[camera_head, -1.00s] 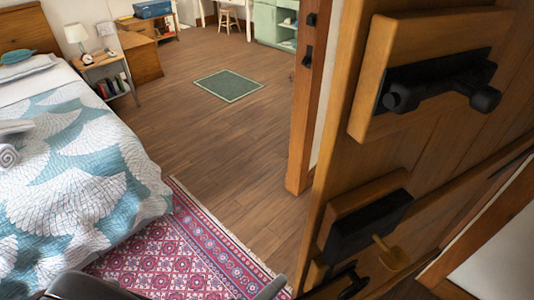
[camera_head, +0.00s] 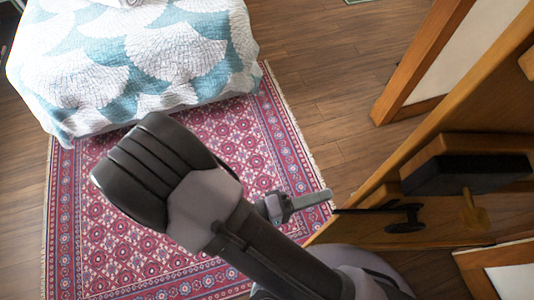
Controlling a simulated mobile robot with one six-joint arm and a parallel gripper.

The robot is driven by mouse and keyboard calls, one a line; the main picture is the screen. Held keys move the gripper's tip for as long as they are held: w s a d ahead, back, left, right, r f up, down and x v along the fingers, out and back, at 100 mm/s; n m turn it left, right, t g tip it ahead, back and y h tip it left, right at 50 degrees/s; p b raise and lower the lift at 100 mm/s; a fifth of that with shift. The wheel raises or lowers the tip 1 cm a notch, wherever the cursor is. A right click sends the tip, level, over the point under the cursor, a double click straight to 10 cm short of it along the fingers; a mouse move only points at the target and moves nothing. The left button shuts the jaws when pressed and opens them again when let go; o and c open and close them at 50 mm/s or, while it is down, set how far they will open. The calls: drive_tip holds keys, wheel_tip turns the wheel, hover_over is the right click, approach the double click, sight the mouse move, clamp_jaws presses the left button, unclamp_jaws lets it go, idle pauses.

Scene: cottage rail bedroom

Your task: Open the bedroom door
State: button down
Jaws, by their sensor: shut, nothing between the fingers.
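The wooden bedroom door (camera_head: 440,232) fills the right side, seen steeply from above. A black lock box (camera_head: 465,174) with a brass knob or key (camera_head: 474,212) is on its face. Below the box is a black handle or latch (camera_head: 405,219), with a thin bar reaching left past the door's edge. My gripper (camera_head: 326,197) is shut and empty, pointing right, just left of that bar's end in the picture. I cannot tell whether they touch. My dark arm hides part of the rug and the door's lower left.
A wooden post (camera_head: 424,62) beside a pale wall stands beyond the door's edge, apart from it in the picture. A bed with a teal and white quilt (camera_head: 130,60) is at upper left. A red patterned rug (camera_head: 105,235) covers the floor below. Bare wood floor (camera_head: 330,80) lies between.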

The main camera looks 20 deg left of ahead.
drive_tip(key=p+v, duration=0.2)
drive_tip(key=v, duration=1.2)
drive_tip(key=shift+a+p, duration=0.15)
drive_tip(key=shift+p, duration=0.2)
drive_tip(key=shift+s, duration=0.15)
